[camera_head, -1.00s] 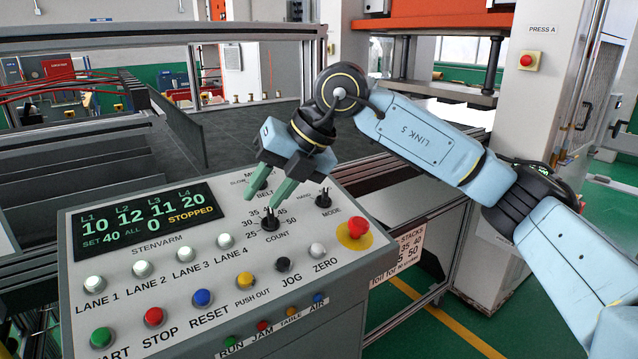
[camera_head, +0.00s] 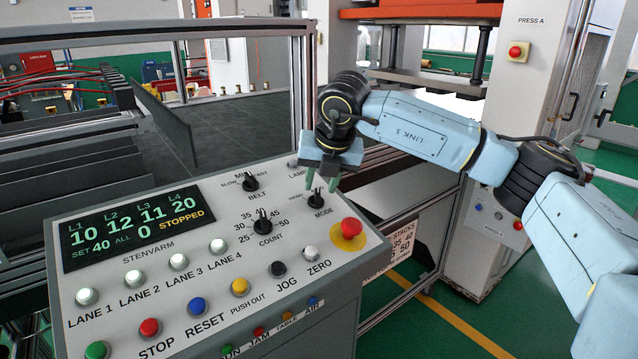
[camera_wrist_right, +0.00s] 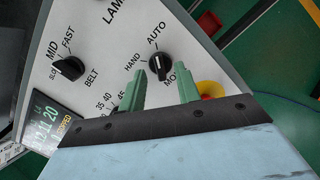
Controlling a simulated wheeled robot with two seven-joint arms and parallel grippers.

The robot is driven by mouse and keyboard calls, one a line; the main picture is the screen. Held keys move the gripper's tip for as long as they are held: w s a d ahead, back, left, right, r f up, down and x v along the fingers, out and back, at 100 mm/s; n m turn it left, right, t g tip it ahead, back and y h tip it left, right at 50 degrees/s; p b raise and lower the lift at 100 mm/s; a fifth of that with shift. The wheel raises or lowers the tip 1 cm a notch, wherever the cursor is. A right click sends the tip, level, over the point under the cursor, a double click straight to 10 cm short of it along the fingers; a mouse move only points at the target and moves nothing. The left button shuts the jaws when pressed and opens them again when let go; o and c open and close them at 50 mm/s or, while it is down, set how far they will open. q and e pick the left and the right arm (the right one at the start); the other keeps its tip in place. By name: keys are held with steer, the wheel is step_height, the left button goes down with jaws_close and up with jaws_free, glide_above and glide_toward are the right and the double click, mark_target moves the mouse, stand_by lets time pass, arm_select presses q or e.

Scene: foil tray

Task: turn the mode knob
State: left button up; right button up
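The mode knob (camera_head: 317,201) is a small black rotary knob at the right of the grey control panel (camera_head: 215,268). In the right wrist view the mode knob (camera_wrist_right: 160,66) sits between the labels HAND and AUTO; I cannot tell surely which one it points to. My right gripper (camera_head: 320,181) is directly above it in the head view, with its green fingers pointing down. In the wrist view the right gripper (camera_wrist_right: 162,77) is open, its fingertips apart on either side of the knob's line, not visibly touching it. My left gripper is not in view.
The count knob (camera_head: 263,226) and belt knob (camera_head: 250,183) are to the left. A red mushroom button (camera_head: 351,228) on a yellow base is close below right. Several push buttons line the panel's front. The display (camera_head: 139,226) reads STOPPED. A metal frame stands behind the panel.

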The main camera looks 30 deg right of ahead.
mark_target(317, 197)
steer(key=shift+x, duration=1.35)
steer(key=shift+c, duration=0.4)
jaws_close()
